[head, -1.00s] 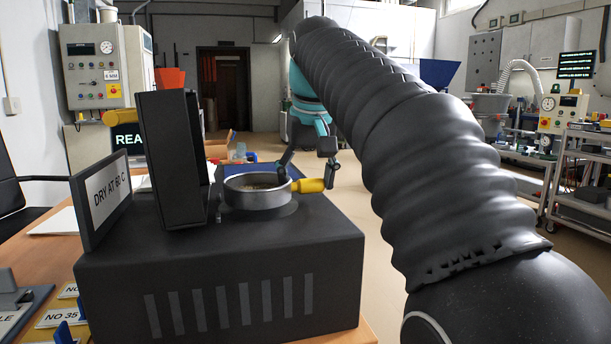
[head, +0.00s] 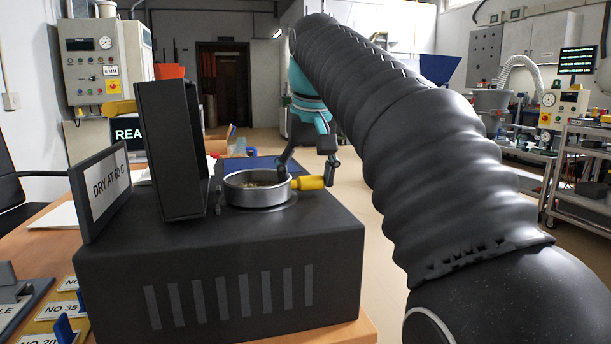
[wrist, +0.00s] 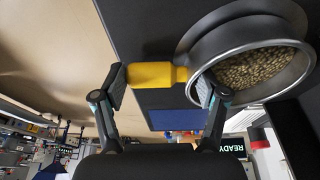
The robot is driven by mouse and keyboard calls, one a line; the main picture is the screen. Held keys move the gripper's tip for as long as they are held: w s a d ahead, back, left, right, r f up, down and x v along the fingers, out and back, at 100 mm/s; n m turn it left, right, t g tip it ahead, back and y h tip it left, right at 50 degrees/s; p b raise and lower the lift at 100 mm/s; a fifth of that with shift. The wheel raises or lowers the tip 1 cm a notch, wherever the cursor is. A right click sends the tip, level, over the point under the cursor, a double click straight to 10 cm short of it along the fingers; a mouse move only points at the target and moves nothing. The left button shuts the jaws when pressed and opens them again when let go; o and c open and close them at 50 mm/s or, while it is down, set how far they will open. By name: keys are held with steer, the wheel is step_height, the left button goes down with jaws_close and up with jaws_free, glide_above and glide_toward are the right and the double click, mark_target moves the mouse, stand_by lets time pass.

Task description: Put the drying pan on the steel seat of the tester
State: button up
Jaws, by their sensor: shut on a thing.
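The drying pan (head: 257,196) is a round steel dish with grainy contents and a yellow handle (head: 310,183). It is level over a round grey seat (head: 286,207) on top of the black tester (head: 200,262). I cannot tell whether it touches the seat. In the wrist view, the pan (wrist: 288,92) largely overlaps the grey ring (wrist: 200,32). My gripper (head: 308,175) is shut on the pan at its yellow handle. In the wrist view, one finger is at the handle's outer end and the other is against the pan's wall.
The tester's raised black lid (head: 172,150) stands upright just left of the pan. A sign reading DRY AT 60 C (head: 105,188) is at its left. A blue mat (head: 250,163) lies behind. Numbered plates (head: 65,307) lie at front left. Open floor is at right.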

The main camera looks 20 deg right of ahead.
steer(key=shift+f, duration=0.15)
steer(key=o, duration=1.6)
steer(key=shift+c, duration=0.6)
step_height(320, 180, up, 6)
steer(key=p, duration=0.6)
steer(key=shift+r, duration=3.95)
steer(key=s+b, duration=0.2)
steer(key=s, duration=1.4)
steer(key=shift+b, duration=0.3)
